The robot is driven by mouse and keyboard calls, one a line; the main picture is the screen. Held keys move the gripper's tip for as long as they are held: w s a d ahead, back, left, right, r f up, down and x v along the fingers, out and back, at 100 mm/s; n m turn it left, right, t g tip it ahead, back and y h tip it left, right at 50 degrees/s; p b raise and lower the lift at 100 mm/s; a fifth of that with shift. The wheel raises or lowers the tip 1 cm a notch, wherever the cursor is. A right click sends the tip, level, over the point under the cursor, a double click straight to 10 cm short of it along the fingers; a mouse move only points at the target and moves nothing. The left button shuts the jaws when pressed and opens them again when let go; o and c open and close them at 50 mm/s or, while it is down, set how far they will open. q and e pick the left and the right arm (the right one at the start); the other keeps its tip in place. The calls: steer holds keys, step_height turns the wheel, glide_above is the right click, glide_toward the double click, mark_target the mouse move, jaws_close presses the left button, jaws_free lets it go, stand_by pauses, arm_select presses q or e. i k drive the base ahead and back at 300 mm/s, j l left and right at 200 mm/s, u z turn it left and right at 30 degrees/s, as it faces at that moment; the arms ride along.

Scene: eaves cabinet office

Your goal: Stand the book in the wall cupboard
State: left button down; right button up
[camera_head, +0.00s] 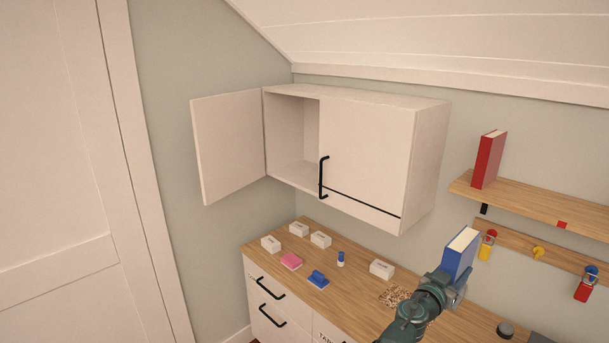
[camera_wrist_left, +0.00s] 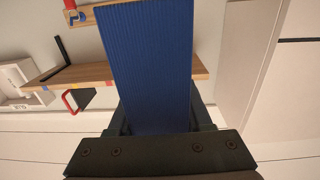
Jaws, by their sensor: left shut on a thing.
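A blue book (camera_head: 457,258) with pale page edges is upright in my left gripper (camera_head: 453,284), at the right above the counter. In the left wrist view the blue book (camera_wrist_left: 148,65) fills the middle, between the fingers of my left gripper (camera_wrist_left: 160,122). The wall cupboard (camera_head: 428,165) hangs on the wall to the left of and above the book. Its left door (camera_head: 228,147) is swung open and the visible part of that compartment looks empty. Its right door (camera_head: 365,150), with a black handle, is shut. My right gripper is not in view.
A red book (camera_head: 488,160) stands on a wooden shelf (camera_head: 540,205). A hook rail (camera_head: 540,248) below carries small hanging things. The counter (camera_head: 340,285) holds white boxes, a pink block (camera_head: 291,261), a blue item (camera_head: 318,280) and a small bottle (camera_head: 341,259).

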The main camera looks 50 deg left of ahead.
mark_target(314, 178)
steer(key=j+u, duration=0.1)
steer(key=j, duration=1.65)
steer(key=i+j, duration=0.1)
steer(key=j, duration=1.7)
steer(key=k+u, duration=0.05)
